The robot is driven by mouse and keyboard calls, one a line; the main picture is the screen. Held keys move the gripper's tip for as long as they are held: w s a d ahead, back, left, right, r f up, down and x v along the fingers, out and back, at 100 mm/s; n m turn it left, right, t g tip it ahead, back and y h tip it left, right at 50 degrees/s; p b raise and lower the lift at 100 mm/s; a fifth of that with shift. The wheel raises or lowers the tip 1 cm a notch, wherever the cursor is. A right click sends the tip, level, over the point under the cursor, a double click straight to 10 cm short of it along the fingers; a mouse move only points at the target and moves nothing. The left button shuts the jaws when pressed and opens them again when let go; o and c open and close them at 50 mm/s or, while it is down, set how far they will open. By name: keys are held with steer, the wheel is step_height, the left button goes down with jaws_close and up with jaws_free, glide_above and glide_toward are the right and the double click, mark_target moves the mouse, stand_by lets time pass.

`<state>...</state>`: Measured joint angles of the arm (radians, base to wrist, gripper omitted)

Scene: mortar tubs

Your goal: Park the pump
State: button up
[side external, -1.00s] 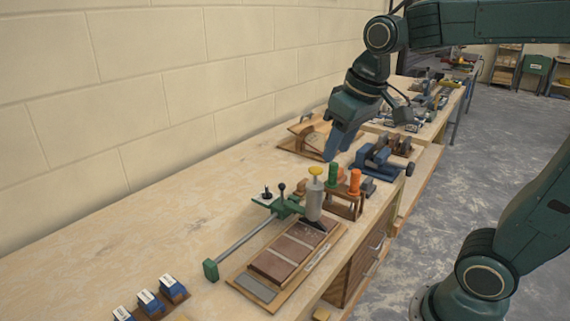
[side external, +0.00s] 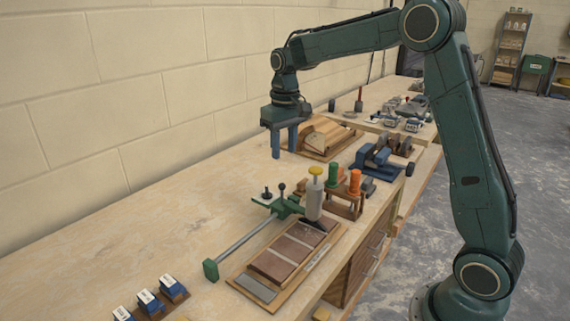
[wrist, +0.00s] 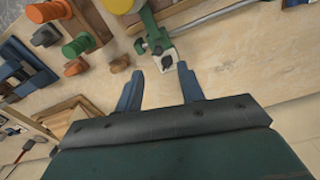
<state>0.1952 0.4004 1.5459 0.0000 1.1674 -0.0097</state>
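The pump appears to be the grey cylinder (side external: 314,199) with a yellow cap and a dark foot. It stands upright at the far end of a wooden board (side external: 240,283) bearing brown bricks, beside a green clamp (side external: 288,206) on a long metal bar. The yellow cap (wrist: 118,4) shows at the top edge of the wrist view, and the green clamp (wrist: 157,46) shows ahead of the fingers. My gripper (side external: 284,152) points down above the bench, behind the pump and apart from it. In the wrist view its two fingers (wrist: 160,72) are spread with nothing between them.
A wooden rack (side external: 343,204) with green and orange handled tools stands close beside the pump. A blue vise-like tool (side external: 377,158) and a wooden fixture (side external: 325,137) lie farther back. The bench along the wall is clear.

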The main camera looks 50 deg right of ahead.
mark_target(282, 185)
steer(key=shift+w+d+f, duration=0.4)
steer(key=shift+w+f, duration=0.35)
steer(key=shift+f, duration=0.1)
steer(key=shift+f, duration=6.85)
steer(key=shift+c, duration=0.5)
jaws_close()
